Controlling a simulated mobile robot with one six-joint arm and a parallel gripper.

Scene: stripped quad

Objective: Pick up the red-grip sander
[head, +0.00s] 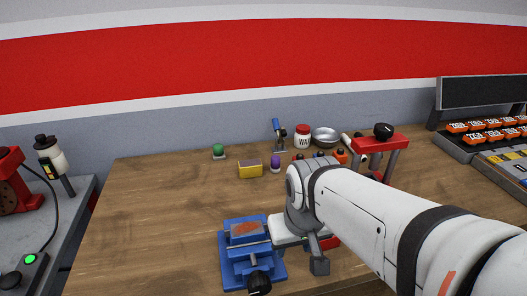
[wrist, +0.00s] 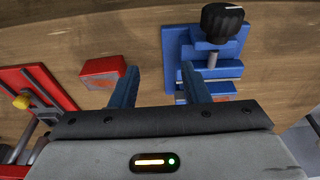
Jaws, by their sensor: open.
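A red block (wrist: 102,72), which looks like the red grip of the sander, lies on the wooden bench in the wrist view. Its underside is not clear. In the head view only a red part of it (head: 331,243) shows beside my gripper; the rest is hidden by my arm. My gripper (wrist: 159,70) is open and empty above the bench. The red block is just outside the left finger in the wrist view. In the head view my gripper (head: 318,258) is low over the front of the bench.
A blue vise (head: 232,262) with a rust-marked piece stands close beside my gripper; it also shows in the wrist view (wrist: 178,45). A red-topped press (head: 388,142) stands behind my arm. A yellow block (head: 250,171) lies farther back. The bench's left side is clear.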

